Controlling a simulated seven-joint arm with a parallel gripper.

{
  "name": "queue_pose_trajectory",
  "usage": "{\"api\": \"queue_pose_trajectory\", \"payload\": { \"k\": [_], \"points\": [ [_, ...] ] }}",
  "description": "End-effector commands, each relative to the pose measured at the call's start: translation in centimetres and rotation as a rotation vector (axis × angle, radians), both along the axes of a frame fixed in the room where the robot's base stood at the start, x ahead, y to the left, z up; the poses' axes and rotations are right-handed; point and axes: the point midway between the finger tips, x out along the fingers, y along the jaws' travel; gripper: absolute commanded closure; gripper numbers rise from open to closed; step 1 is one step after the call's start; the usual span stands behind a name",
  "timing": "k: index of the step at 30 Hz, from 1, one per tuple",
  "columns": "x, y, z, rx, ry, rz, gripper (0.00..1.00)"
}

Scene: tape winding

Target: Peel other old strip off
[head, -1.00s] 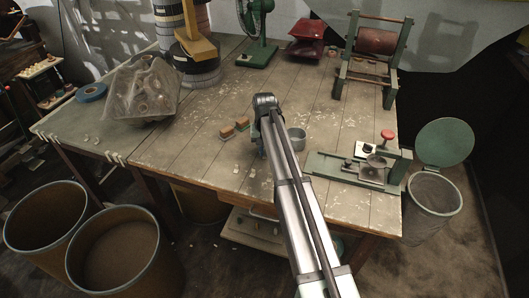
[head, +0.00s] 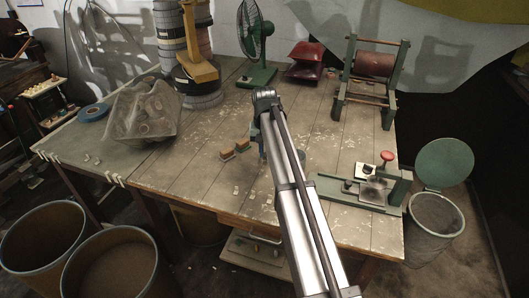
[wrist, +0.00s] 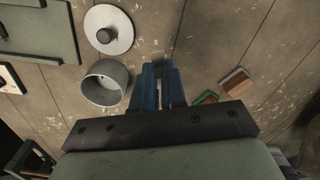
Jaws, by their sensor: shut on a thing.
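My gripper (wrist: 159,85) shows in the wrist view as two blue fingers close together, pointing down at the wooden table (wrist: 255,25). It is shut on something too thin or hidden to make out. In the head view my arm covers the fingertips. Short pale strips (head: 113,180) hang on the table's front left edge, and a few small pale pieces (head: 236,190) lie on the tabletop. I cannot tell which of these is the old strip.
A grey cup (wrist: 105,82) and a round knobbed disc (wrist: 108,30) stand left of my fingers in the wrist view. Small two-tone blocks (wrist: 236,82) lie to the right. A green-based press (head: 370,188), fan (head: 258,75) and plastic-wrapped bundle (head: 142,115) surround the work area.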

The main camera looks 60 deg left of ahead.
Motion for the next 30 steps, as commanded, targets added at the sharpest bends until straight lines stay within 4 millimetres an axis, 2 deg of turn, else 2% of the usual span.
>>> {"api": "queue_pose_trajectory", "payload": {
  "k": [30],
  "points": [
    [0.0, 0.0, 1.8, 0.001, 0.0, 0.0, 1.0]
  ]
}}
